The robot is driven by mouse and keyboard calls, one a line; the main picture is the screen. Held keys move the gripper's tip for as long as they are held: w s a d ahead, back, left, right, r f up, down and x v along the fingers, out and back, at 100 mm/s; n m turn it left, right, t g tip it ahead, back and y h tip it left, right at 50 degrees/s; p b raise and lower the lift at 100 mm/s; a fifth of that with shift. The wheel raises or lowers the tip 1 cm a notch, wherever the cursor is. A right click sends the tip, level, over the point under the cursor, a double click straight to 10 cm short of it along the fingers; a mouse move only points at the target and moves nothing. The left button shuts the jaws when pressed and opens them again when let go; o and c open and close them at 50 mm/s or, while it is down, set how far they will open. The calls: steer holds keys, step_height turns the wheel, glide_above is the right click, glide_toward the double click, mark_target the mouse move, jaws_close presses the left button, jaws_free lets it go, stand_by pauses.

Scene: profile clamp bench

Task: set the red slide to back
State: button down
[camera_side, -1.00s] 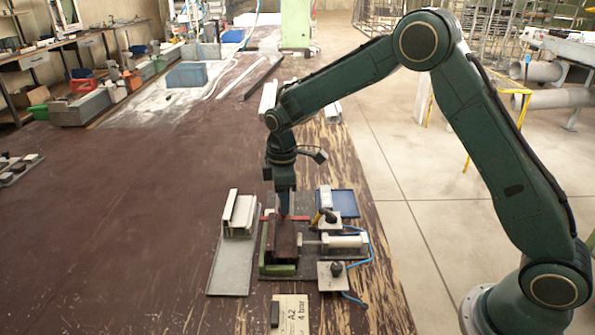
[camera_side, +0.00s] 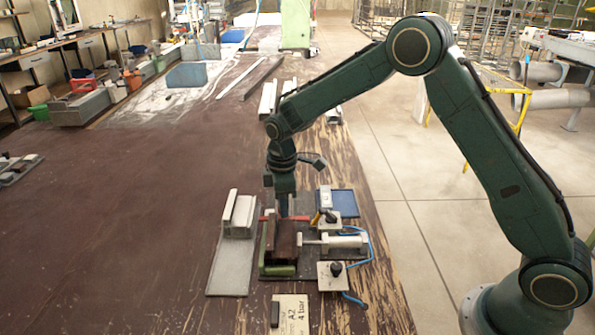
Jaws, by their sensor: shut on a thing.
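The red slide (camera_side: 299,217) is a thin red bar at the far end of the clamp fixture (camera_side: 278,270), just behind the dark brown profile (camera_side: 284,239). My gripper (camera_side: 286,214) points straight down over the far end of the fixture and is shut on the red slide. Red shows on both sides of the fingers. The fingertips are small here and partly lost against the slide and the profile.
A pneumatic cylinder (camera_side: 345,242) with a blue hose lies right of the profile. A valve block with a black knob (camera_side: 335,268) sits in front of it. A blue tray (camera_side: 343,203) is behind right, a grey rail (camera_side: 234,260) left.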

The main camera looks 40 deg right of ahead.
steer(key=w+d, duration=0.9)
steer(key=shift+w+d+r, duration=0.1)
steer(key=shift+w+d, duration=0.05)
steer(key=shift+w, duration=0.05)
stand_by(0.4)
steer(key=c, duration=1.4)
jaws_free()
steer(key=shift+o, duration=1)
step_height(320, 180, up, 14)
steer(key=shift+s, duration=0.3)
